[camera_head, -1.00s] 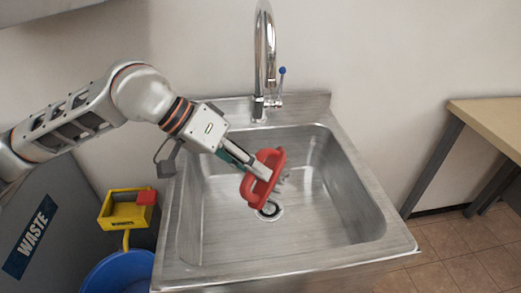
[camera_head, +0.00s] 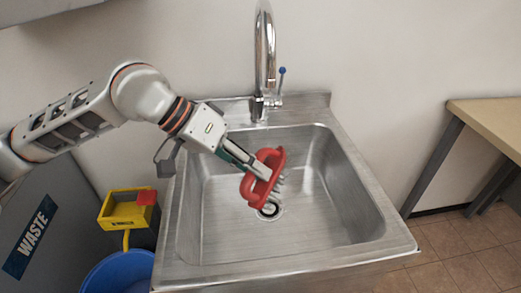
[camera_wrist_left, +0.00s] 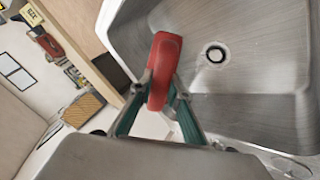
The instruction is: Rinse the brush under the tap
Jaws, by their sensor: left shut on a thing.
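The red brush (camera_head: 249,188) is held over the basin of the steel sink (camera_head: 340,213), its pale bristles facing right. My left gripper (camera_head: 262,172) is shut on the brush's handle. In the left wrist view the red handle (camera_wrist_left: 164,62) sits between the fingers of my left gripper (camera_wrist_left: 160,88). The chrome tap (camera_head: 264,60) stands at the back of the sink, with a blue-tipped lever (camera_head: 281,71) on its right. The brush is in front of the tap and lower than its spout. No water stream is visible. My right gripper is not in view.
A yellow mop wringer (camera_head: 122,212) and a blue bucket (camera_head: 118,272) stand left of the sink, beside a grey bin marked WASTE (camera_head: 30,235). A wooden table (camera_head: 490,120) is at the right. The right part of the basin is clear.

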